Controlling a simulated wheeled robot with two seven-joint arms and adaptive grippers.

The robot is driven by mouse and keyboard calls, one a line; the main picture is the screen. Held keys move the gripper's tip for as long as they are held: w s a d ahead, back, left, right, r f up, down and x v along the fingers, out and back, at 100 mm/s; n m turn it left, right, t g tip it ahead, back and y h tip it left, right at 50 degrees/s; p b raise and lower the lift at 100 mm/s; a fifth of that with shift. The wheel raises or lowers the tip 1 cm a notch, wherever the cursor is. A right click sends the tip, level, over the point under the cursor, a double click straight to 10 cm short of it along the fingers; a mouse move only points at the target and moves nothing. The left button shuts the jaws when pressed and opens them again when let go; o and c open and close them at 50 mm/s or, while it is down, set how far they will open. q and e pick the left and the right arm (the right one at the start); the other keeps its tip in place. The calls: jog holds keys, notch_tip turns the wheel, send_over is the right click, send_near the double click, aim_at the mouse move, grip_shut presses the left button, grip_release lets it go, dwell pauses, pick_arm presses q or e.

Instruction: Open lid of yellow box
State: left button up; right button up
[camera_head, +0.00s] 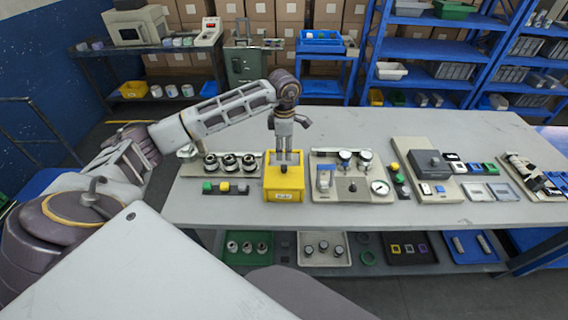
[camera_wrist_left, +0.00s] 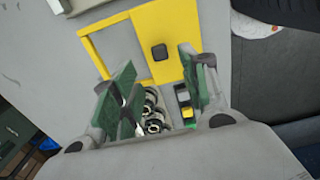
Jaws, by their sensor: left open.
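The yellow box (camera_head: 284,184) stands on the grey table, left of the middle in the head view. In the left wrist view its yellow top panel (camera_wrist_left: 173,30) carries a small black knob (camera_wrist_left: 159,52). Beside this panel a yellow rim frames a grey area; I cannot tell whether that is the inside of the box. My left gripper (camera_head: 288,158) points down at the top of the box. Its green-padded fingers (camera_wrist_left: 158,70) are apart, one on each side of the knob, with nothing held between them. Contact with the box cannot be told. My right gripper is not in view.
A plate with several round metal parts (camera_head: 229,162) lies left of the box, with a row of coloured buttons (camera_head: 226,187) in front. A gauge panel (camera_head: 351,189) stands close on the right. The front table strip is clear. Blue shelves (camera_head: 430,50) stand behind.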

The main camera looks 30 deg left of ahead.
aim_at(284, 166)
pick_arm(q)
jog(key=shift+f+p, duration=0.55)
jog(key=shift+f, duration=3.5)
jog(key=shift+c, duration=0.3)
grip_shut()
